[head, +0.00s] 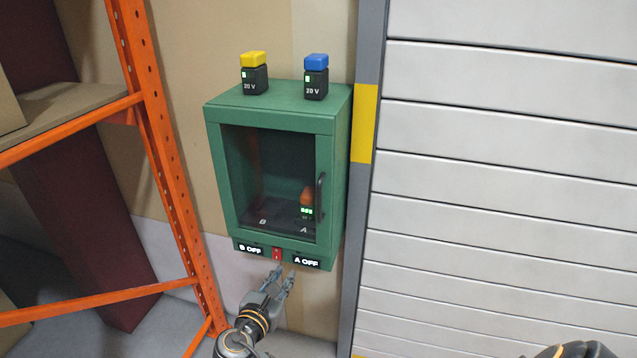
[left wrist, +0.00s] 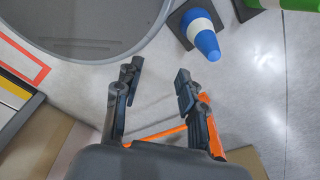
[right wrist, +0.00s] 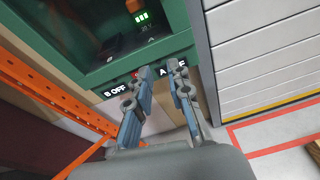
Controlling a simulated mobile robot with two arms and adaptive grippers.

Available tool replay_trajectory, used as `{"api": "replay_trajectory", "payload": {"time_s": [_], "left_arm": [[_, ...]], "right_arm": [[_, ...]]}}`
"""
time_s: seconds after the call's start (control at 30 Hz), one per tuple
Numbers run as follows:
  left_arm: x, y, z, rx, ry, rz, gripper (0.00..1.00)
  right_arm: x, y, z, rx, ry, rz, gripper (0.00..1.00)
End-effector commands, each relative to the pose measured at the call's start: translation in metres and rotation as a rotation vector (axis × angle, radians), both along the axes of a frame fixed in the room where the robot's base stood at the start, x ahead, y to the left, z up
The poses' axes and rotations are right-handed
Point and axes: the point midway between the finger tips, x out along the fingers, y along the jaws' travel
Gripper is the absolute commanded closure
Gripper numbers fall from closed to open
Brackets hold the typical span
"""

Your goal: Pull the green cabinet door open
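The green cabinet (head: 340,150) hangs on the wall. Its door (head: 228,180) looks closed, with a dark window and a dark vertical handle (head: 320,197) on the right side. Its lower part also shows in the right wrist view (right wrist: 177,42); the handle is not clear there. My right gripper (head: 284,273) is just below the cabinet's bottom edge, below and left of the handle. Its fingers are apart and empty in the right wrist view (right wrist: 160,68). My left gripper (left wrist: 158,75) is open and empty, pointing over the floor away from the cabinet.
A yellow-topped battery (head: 254,74) and a blue-topped battery (head: 316,77) stand on the cabinet. An orange-topped battery (head: 307,204) sits inside. An orange rack (head: 165,130) stands left, a slatted shutter (head: 500,180) right. A blue-and-white cone (left wrist: 205,38) stands on the floor.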

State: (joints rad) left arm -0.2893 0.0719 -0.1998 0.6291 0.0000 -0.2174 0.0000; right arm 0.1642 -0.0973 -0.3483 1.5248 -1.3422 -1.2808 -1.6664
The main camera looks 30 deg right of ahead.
Motion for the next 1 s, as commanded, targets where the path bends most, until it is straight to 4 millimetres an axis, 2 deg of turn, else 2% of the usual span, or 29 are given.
{"api": "replay_trajectory", "payload": {"time_s": [0.03,0.1,0.2,0.27,0.47,0.8,1.0], "left_arm": [[-0.003,0.001,0.012,0.001,0.005,0.0,0.6],[-0.007,0.002,0.016,0.002,0.011,-0.001,0.6],[-0.013,0.004,0.02,0.006,0.02,-0.002,0.6],[-0.016,0.005,0.021,0.008,0.025,-0.002,0.6],[-0.019,0.008,0.029,0.011,0.029,-0.003,0.6],[-0.016,0.008,0.053,0.011,0.025,-0.003,0.6],[-0.014,0.008,0.062,0.01,0.022,-0.003,0.6]], "right_arm": [[-0.001,-0.003,0.046,-0.065,-0.015,-0.032,0.81],[-0.007,-0.007,0.088,-0.143,-0.021,-0.082,0.81],[-0.015,-0.011,0.125,-0.209,-0.021,-0.135,0.81],[-0.018,-0.014,0.136,-0.231,-0.02,-0.153,0.81],[-0.011,-0.032,0.143,-0.246,-0.016,-0.166,0.81],[0.024,-0.095,0.143,-0.245,-0.014,-0.164,0.81],[0.04,-0.122,0.141,-0.242,-0.015,-0.163,0.81]]}}
